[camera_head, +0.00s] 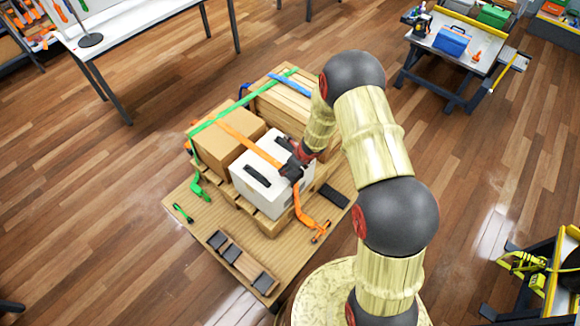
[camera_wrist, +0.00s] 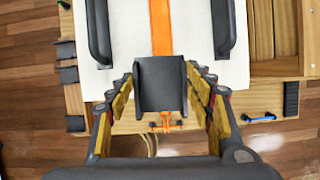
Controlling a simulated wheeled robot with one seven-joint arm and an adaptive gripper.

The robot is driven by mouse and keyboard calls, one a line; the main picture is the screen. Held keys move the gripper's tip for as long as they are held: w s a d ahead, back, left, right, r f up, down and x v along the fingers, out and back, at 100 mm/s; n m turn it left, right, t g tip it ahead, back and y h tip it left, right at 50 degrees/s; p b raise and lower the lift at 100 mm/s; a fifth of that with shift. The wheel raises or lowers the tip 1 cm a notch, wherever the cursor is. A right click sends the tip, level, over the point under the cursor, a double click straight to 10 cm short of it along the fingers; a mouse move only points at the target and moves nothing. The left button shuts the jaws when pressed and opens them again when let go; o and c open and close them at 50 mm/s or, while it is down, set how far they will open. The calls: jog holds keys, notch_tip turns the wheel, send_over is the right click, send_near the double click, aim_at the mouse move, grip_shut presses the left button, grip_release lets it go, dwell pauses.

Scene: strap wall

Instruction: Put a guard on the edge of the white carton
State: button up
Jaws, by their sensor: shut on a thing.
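The white carton (camera_head: 285,195) stands on a wooden pallet, with two black handles on its top. An orange strap (camera_head: 250,147) runs across the carton and hangs down its near side; it also crosses the carton top in the wrist view (camera_wrist: 161,28). My gripper (camera_head: 293,168) is shut on a dark grey edge guard (camera_wrist: 160,82). The guard is at the carton's edge, in line with the orange strap and covering part of it. Whether the guard touches the carton or lies under the strap I cannot tell. The carton (camera_wrist: 125,50) fills the upper middle of the wrist view.
A wooden rack (camera_head: 240,262) with several dark guards lies at the table's front. A brown box (camera_head: 225,150) and a wooden crate (camera_head: 285,105) stand beside the carton under a green strap (camera_head: 220,115). A dark flat piece (camera_head: 334,195) lies at the right.

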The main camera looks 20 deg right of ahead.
jog(key=shift+w+a+f+b, duration=0.1)
jog(key=shift+f+b, duration=1)
jog(key=shift+f, duration=0.75)
jog(key=shift+w+a, duration=0.15)
jog(key=shift+w, duration=0.05)
jog(key=o, duration=1.5)
jog(key=shift+r, duration=0.1)
jog(key=v, duration=1.2)
jog(key=shift+w, duration=0.1)
